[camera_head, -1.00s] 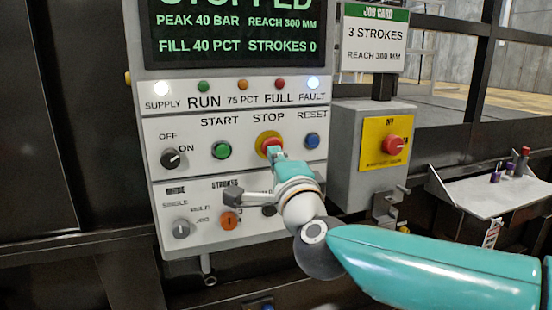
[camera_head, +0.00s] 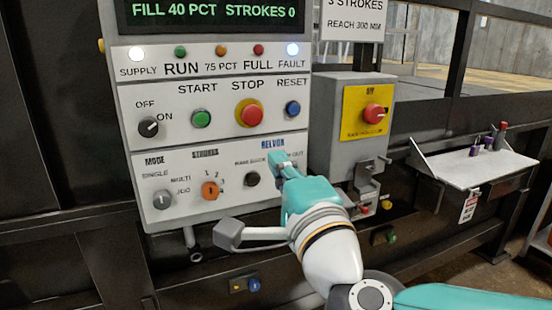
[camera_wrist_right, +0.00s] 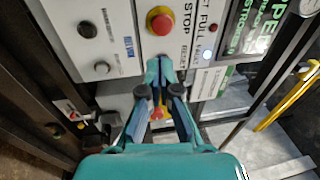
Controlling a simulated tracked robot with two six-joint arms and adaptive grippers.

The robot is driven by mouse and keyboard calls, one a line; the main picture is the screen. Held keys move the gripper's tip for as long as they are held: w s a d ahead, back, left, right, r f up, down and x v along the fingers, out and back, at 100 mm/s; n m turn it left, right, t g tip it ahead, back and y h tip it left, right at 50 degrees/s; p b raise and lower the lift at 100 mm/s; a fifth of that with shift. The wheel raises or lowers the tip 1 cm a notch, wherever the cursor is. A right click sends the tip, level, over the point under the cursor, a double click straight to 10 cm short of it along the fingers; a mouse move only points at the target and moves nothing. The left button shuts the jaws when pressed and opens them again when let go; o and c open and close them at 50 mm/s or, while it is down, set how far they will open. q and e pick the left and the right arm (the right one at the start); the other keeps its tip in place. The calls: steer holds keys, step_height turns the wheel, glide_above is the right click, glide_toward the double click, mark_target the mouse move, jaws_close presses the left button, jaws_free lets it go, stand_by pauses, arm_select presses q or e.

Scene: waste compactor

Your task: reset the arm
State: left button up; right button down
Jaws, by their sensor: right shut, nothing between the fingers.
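My right gripper (camera_head: 277,160) is in front of the lower right part of the control panel (camera_head: 225,139) in the head view. It also shows in the right wrist view (camera_wrist_right: 160,62), its fingers together with nothing between them. The red STOP button (camera_head: 249,113) on its yellow ring is above the fingertips, uncovered and apart from them. It shows in the wrist view too (camera_wrist_right: 159,22). The blue RESET button (camera_head: 293,108) is up and right of the fingertips. The gripper hides part of the lower panel by the RELVOR label. My left gripper is in neither view.
A grey box (camera_head: 337,130) with a red knob on a yellow plate (camera_head: 374,113) stands right of the panel. Metal fittings (camera_head: 370,175) stick out below it. A small shelf (camera_head: 478,167) holds markers farther right. Several knobs, including an orange one (camera_head: 210,190), line the lower panel.

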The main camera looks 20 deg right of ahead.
stand_by(0.4)
steer(key=w+d+f+n+g+h, duration=0.15)
steer(key=w+f, duration=0.25)
steer(key=f, duration=0.4)
steer(key=w+d+f+g, duration=0.1)
steer(key=w+f+g, duration=0.15)
steer(key=f, duration=0.55)
steer(key=w+d+f+n+g, duration=0.15)
steer(key=w+f, duration=0.25)
steer(key=f, duration=0.4)
step_height(320, 180, down, 19)
steer(key=s+n+g+y, duration=0.1)
steer(key=n+g, duration=0.2)
steer(key=g, duration=0.1)
steer(key=s+a+f+n+g+y, duration=0.1)
steer(key=s+f+n+g, duration=0.1)
steer(key=s+f, duration=0.45)
steer(key=s+a+f+n+g+y, duration=0.1)
steer(key=s+f+n+g+y, duration=0.15)
steer(key=f, duration=0.75)
steer(key=s+a+f+n+g+y, duration=0.1)
steer(key=s+a+f+n+g, duration=0.1)
steer(key=s, duration=0.5)
steer(key=s+a+f+n+g+y, duration=0.2)
steer(key=s+a+f+n, duration=0.3)
steer(key=s, duration=0.3)
steer(key=shift+a+g, duration=0.5)
steer(key=shift+a, duration=0.2)
